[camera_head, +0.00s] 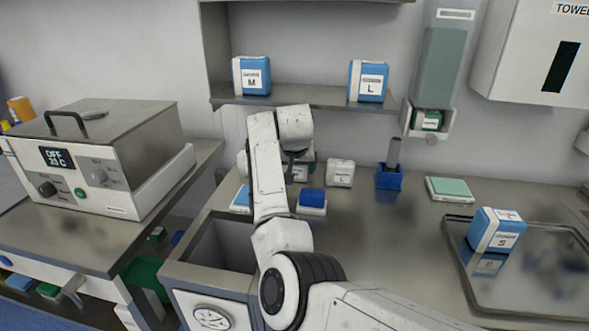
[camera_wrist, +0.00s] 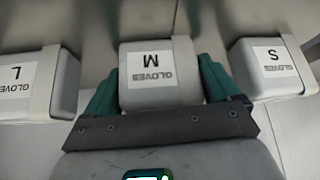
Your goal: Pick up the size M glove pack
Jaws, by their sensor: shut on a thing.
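The size M glove pack (camera_wrist: 158,85) is a white-grey block with a label reading GLOVES M, upside down in the wrist view. My gripper (camera_wrist: 155,75) has its teal fingers on both sides of this pack and is shut on it. In the head view, my gripper (camera_head: 298,158) is at the back of the counter and mostly hides the M pack. The size L glove pack (camera_wrist: 28,85) is left of it and the size S glove pack (camera_wrist: 268,70) is right of it in the wrist view. The L pack (camera_head: 340,173) also shows in the head view.
Blue-and-white packs M (camera_head: 252,76) and L (camera_head: 368,82) stand on the shelf (camera_head: 310,97) above my gripper. A blue holder (camera_head: 389,178) and a green-topped box (camera_head: 450,189) are to the right. A pack marked S (camera_head: 496,230) stands on the tray (camera_head: 540,300).

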